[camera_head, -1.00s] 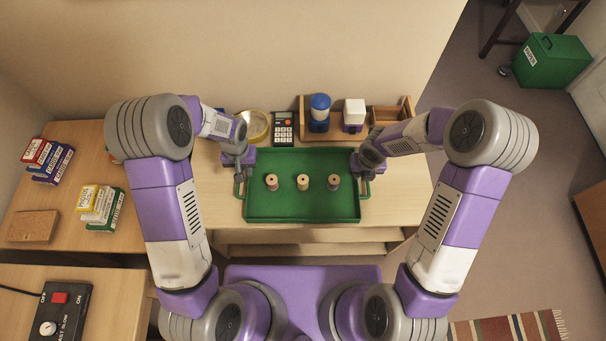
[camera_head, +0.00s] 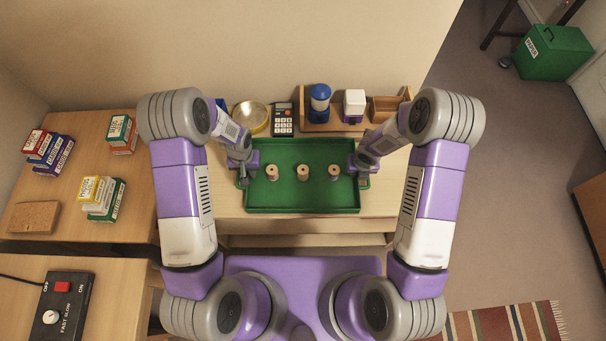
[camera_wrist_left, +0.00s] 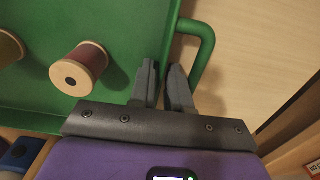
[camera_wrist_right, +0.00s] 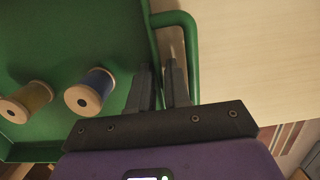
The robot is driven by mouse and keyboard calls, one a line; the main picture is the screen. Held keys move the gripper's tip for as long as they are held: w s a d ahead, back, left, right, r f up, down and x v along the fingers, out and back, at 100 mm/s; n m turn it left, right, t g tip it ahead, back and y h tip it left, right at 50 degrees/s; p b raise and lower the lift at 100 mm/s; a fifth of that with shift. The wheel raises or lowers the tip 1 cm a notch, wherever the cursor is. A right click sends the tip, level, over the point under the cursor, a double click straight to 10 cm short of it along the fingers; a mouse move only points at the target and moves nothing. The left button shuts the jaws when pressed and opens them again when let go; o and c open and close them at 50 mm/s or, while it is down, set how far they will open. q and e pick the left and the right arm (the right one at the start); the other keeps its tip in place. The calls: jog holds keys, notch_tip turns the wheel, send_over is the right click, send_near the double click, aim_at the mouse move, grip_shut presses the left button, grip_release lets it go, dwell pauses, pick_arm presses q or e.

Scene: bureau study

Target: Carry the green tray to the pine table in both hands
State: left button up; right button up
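The green tray (camera_head: 303,201) rests on a light wooden desk top and holds three spools of thread (camera_head: 303,173) standing upright in a row. My left gripper (camera_head: 243,180) is at the tray's left side and my right gripper (camera_head: 362,178) at its right side. In the left wrist view the fingers (camera_wrist_left: 163,80) close on the tray's side wall, one inside the tray and one within the handle loop (camera_wrist_left: 208,45). The right wrist view shows the same: fingers (camera_wrist_right: 160,85) on the wall beside the handle (camera_wrist_right: 190,40). I cannot tell which surface is the pine table.
Behind the tray stand a calculator (camera_head: 284,120), a tape roll (camera_head: 251,117) and a wooden organizer (camera_head: 386,110) with a blue-topped jar. A left table holds several small boxes (camera_head: 103,200). A switch box (camera_head: 62,305) is nearer. A green bin (camera_head: 555,52) stands on the open floor right.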

pick_arm(q)
grip_shut()
pick_arm(e)
grip_shut()
dwell(1.2)
